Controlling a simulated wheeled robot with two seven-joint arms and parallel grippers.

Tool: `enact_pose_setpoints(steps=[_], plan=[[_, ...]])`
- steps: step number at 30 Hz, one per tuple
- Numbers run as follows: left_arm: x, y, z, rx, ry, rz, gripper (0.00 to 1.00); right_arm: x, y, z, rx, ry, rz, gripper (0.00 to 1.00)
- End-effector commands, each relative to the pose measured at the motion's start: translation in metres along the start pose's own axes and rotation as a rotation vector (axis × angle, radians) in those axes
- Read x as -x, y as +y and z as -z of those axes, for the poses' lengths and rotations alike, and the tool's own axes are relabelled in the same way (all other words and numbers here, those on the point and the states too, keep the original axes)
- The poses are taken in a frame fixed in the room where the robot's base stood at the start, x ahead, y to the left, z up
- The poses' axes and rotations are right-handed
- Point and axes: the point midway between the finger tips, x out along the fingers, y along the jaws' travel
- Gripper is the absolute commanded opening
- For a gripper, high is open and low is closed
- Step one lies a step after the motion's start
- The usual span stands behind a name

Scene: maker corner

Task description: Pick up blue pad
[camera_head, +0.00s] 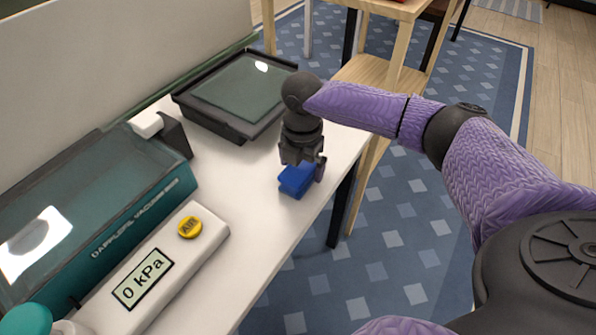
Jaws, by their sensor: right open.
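The blue pad (294,182) is a small blue block on the white table, close to its right edge. My right gripper (303,168) points down right over the pad, with its dark fingers at the pad's top and right side. The fingers are open, and they hide part of the pad. I cannot tell whether they touch it. My left gripper is not in view.
A black tray with a glassy lid (240,88) stands behind the gripper. A teal vacuum device (150,190) and a white panel with a yellow button (190,227) lie at left. The white table (245,215) is bare around the pad.

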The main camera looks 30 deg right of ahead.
Motion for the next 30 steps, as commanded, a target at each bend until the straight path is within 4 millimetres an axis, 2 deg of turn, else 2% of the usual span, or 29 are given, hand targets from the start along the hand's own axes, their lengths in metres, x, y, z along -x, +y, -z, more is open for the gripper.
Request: enact_pose_setpoints(steps=[1, 7, 18, 25, 28, 30], plan=[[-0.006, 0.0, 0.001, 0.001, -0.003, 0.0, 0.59, -0.01, 0.0, 0.0, 0.0, 0.001, 0.002, 1.0], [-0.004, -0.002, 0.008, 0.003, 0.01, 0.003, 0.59, -0.007, 0.0, 0.0, -0.001, 0.0, -0.002, 0.98], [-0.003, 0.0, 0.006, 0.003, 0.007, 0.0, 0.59, -0.007, 0.0, 0.0, -0.001, 0.0, -0.001, 0.2], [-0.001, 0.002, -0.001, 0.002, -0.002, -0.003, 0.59, -0.003, 0.0, 0.0, -0.001, -0.001, -0.003, 0.18], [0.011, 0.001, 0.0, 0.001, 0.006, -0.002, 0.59, 0.018, 0.0, 0.0, -0.001, -0.002, -0.005, 0.18], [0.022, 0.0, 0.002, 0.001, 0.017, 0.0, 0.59, 0.04, 0.0, 0.0, -0.001, -0.002, -0.007, 0.18]])
